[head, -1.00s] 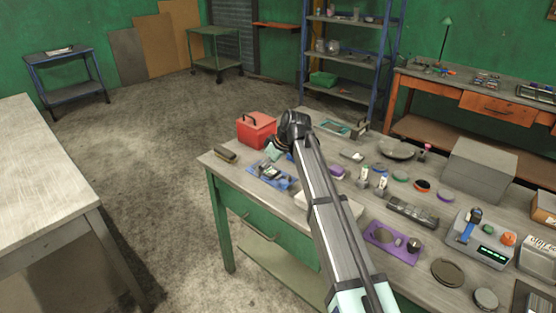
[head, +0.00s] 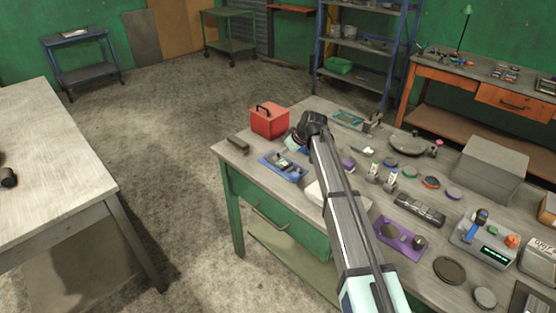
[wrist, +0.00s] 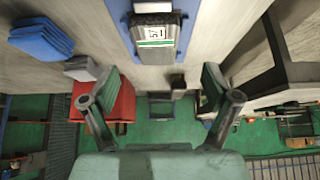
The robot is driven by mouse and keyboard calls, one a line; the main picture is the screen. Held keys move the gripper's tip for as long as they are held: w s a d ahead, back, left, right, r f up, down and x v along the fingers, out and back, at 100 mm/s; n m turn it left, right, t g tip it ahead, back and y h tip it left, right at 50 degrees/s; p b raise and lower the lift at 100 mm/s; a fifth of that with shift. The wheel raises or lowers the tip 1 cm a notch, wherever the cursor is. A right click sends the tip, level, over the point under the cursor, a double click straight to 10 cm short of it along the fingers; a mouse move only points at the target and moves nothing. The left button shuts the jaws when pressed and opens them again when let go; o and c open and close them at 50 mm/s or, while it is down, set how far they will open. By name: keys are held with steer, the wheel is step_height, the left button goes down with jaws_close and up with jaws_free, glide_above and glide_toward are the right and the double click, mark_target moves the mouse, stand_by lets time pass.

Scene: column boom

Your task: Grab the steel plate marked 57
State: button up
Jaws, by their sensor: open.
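My gripper (wrist: 160,98) is open and empty, with its two dark fingers spread wide in the wrist view. In that view a dark plate-like piece (wrist: 156,55) lies ahead of the fingers, at the top middle. It carries a white label with upside-down digits that may read 57. It lies on a blue tray (wrist: 118,12), apart from the fingers. In the head view the blue tray (head: 296,176) sits near the bench's left end with small dark pieces on it. My gripper (head: 292,143) is above its far side, partly hidden by my arm.
A red box (head: 270,121) stands behind the tray, and a dark brush-like item (head: 238,146) lies to its left. Floor is free left of the bench.

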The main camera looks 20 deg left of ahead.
mark_target(281, 161)
steer(key=shift+w+p+x, duration=0.15)
steer(key=shift+p+x, duration=0.45)
steer(key=shift+x, duration=0.7)
steer(key=shift+w+p+x, duration=0.15)
steer(key=shift+p+x, duration=0.4)
steer(key=shift+x, duration=0.75)
steer(key=shift+a+f, duration=0.15)
steer(key=shift+f, duration=0.05)
steer(key=c, duration=1.4)
steer(key=shift+r, duration=0.1)
jaws_close()
steer(key=shift+r, duration=0.1)
